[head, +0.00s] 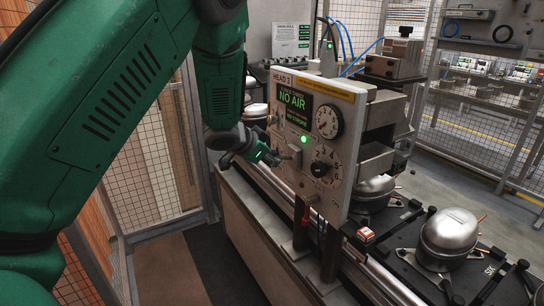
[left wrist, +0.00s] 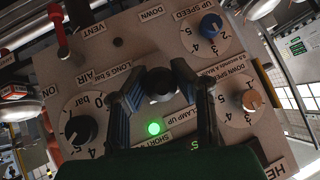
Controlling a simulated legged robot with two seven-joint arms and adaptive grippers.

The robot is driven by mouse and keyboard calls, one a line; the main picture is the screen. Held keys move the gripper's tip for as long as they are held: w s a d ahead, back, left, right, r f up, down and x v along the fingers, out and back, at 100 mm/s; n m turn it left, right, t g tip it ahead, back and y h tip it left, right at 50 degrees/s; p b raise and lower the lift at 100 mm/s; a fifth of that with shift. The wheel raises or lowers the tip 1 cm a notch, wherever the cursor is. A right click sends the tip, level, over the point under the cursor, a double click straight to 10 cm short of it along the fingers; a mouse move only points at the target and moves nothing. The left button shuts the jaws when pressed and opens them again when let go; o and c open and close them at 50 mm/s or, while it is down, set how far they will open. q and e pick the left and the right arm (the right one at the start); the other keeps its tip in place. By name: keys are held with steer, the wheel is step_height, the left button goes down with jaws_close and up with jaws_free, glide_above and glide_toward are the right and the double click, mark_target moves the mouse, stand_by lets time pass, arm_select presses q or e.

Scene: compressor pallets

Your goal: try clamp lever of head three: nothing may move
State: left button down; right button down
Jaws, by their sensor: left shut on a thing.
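The Head 3 panel (head: 345,96) faces my left arm in the head view. Its screen (head: 296,101) reads NO AIR. My left gripper (head: 282,156) is at the panel's left part. In the left wrist view, my left gripper (left wrist: 162,92) has its two fingers on either side of a dark, round-ended lever (left wrist: 160,84) and is shut on it. The lever stands between a DOWN label above and a CLAMP UP label below. A green lamp (left wrist: 153,128) glows below the lever. My right gripper is not in view.
Silver compressors (head: 450,235) sit on black pallets along the conveyor. Mesh fencing (head: 150,160) stands at the left.

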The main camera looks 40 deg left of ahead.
arm_select(q)
steer(key=shift+w+d+r, duration=0.15)
steer(key=shift+w+r, duration=0.1)
steer(key=shift+r, duration=0.2)
steer(key=shift+a+r+g, duration=0.15)
steer(key=shift+a+g, duration=0.1)
steer(key=shift+g, duration=0.25)
steer(key=shift+w+d, duration=0.1)
steer(key=shift+d, duration=0.05)
steer(key=c, duration=1.2)
jaws_free()
